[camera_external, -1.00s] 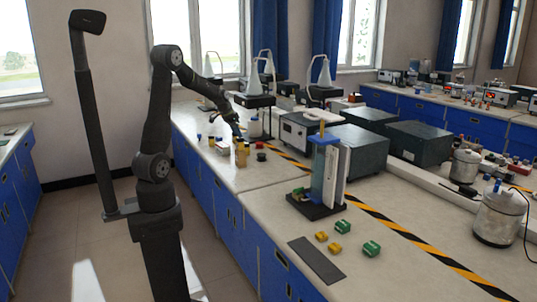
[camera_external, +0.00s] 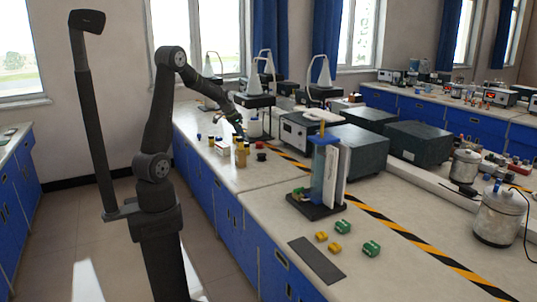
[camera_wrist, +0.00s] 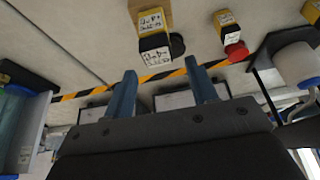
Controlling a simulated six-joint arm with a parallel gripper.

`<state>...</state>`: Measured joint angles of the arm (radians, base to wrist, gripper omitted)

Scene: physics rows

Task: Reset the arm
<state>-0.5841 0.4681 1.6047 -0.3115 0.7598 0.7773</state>
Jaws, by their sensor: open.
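My gripper (camera_external: 236,124) is over the far part of the white bench, beside a group of small bottles. In the wrist view its two blue-grey fingers (camera_wrist: 163,95) are spread apart, with nothing between them. The yellow bottles (camera_external: 241,155) stand on the bench near the gripper in the external view.
A black cap-like piece (camera_external: 261,157) lies near the bottles. A stand with a blue column (camera_external: 322,180), a dark flat strip (camera_external: 316,260) and green and yellow blocks (camera_external: 371,248) are on the near bench. Grey boxes (camera_external: 361,150) stand behind the striped tape.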

